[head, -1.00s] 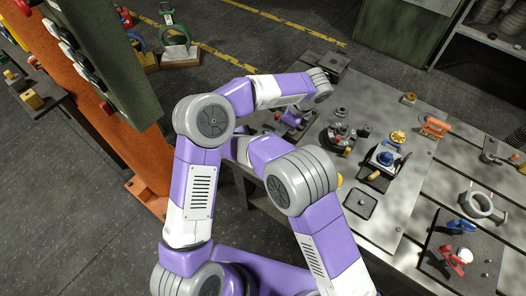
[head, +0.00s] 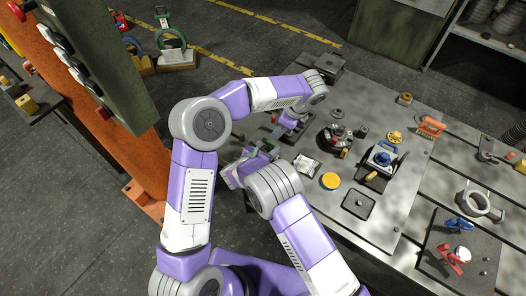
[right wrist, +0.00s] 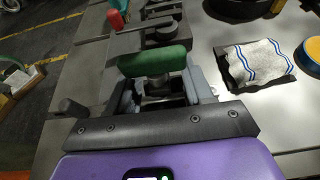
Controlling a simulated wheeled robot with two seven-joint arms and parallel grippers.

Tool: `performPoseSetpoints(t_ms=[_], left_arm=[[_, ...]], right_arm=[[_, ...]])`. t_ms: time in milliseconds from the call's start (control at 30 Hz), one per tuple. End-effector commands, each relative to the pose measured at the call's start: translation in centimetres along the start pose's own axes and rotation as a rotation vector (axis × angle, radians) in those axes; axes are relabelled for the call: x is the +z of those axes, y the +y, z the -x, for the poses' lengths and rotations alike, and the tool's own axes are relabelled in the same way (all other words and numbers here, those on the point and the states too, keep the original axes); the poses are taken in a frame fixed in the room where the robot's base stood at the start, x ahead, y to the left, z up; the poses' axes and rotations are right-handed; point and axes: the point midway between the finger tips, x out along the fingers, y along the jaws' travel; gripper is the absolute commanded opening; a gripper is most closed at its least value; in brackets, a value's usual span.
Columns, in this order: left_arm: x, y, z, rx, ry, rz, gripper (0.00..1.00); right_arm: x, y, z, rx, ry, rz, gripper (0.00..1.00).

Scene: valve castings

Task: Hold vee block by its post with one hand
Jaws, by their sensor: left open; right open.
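A dark grey metal piece (right wrist: 125,42) with a green rounded bar (right wrist: 153,61) across its near side is just ahead of my right gripper in the right wrist view. I take it for the vee block, but a V and an upright post do not show clearly. My right gripper (right wrist: 165,88) is open, its pale fingers apart just short of the green bar; contact cannot be told. In the head view the right gripper (head: 264,150) is at the table's left edge. My left gripper (head: 288,128) is close behind it, over the table, its fingertips largely hidden.
A striped cloth (right wrist: 262,58) lies right of the right gripper, with a yellow disc (head: 330,181) beyond. A black round fixture (head: 334,138), a blue-topped clamp piece (head: 381,158) and a black plate (head: 359,204) stand farther right. An orange post (head: 75,75) rises at left.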

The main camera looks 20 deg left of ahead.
Motion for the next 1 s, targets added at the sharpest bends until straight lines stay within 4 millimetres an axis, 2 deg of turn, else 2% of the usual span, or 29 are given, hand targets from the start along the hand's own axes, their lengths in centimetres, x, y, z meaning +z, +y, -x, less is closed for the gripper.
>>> performPoseSetpoints(t_ms=[200, 467, 567, 800, 1000], left_arm=[[0.0, 0.0, 0.0, 0.0, 0.0, 0.0, 0.43], [0.0, 0.0, 0.0, 0.0, 0.0, 0.0, 0.43], [0.0, 0.0, 0.0, 0.0, 0.0, 0.0, 0.43], [0.0, 0.0, 0.0, 0.0, 0.0, 0.0, 0.43], [0.0, 0.0, 0.0, 0.0, 0.0, 0.0, 0.43]], right_arm=[[0.0, 0.0, -1.8, 0.001, 0.001, -0.001, 0.51], [0.0, 0.0, -1.9, 0.001, 0.001, -0.001, 0.51], [0.0, 0.0, -1.9, 0.001, 0.001, -0.001, 0.39], [0.0, 0.0, -1.9, 0.001, 0.001, -0.001, 0.02], [0.0, 0.0, -1.9, 0.0, 0.001, -0.001, 0.0]])
